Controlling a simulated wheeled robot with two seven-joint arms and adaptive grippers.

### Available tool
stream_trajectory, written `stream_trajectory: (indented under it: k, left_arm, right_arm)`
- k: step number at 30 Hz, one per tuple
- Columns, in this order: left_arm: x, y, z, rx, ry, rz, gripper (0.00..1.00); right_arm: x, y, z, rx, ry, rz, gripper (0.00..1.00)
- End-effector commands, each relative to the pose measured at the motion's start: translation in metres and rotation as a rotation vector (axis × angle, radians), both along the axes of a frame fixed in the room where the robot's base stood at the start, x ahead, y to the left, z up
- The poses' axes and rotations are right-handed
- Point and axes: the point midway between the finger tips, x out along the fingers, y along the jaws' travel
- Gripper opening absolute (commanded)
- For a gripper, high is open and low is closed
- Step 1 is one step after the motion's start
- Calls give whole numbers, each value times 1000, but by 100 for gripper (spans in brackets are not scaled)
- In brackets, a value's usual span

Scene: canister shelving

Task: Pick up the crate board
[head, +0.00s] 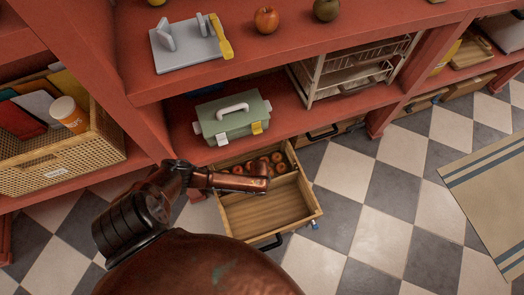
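I cannot tell for sure which thing is the crate board. A woven crate (62,172) at the left holds flat red (24,120), white (38,104) and yellow (70,86) pieces and an orange and white cup (69,114). A grey board (186,45) with two upright parts and a yellow edge piece lies on the upper shelf. My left arm reaches in from the lower left, and its end (264,180) is over an open wooden drawer, apart from the crate and the grey board. No fingers can be made out there. My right gripper is not in view.
The open drawer (268,216) juts out over the checkered floor, with several apples (262,163) at its back and an empty front part. A green toolbox (232,114) and a wire rack (352,72) stand on the lower shelf. Floor at the right is clear around a striped rug (492,200).

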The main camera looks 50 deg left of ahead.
Motion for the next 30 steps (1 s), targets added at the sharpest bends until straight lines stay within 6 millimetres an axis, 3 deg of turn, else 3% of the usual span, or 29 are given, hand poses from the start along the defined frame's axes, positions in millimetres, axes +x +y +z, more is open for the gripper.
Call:
stream_trajectory:
  k: [8,20,30]
  left_arm:
    - [1,0,0,1,-1,0,28]
    - [0,0,0,0,-1,0,1]
    - [0,0,0,0,-1,0,0]
  right_arm:
    - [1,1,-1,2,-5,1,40]
    - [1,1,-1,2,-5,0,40]
    - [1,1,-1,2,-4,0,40]
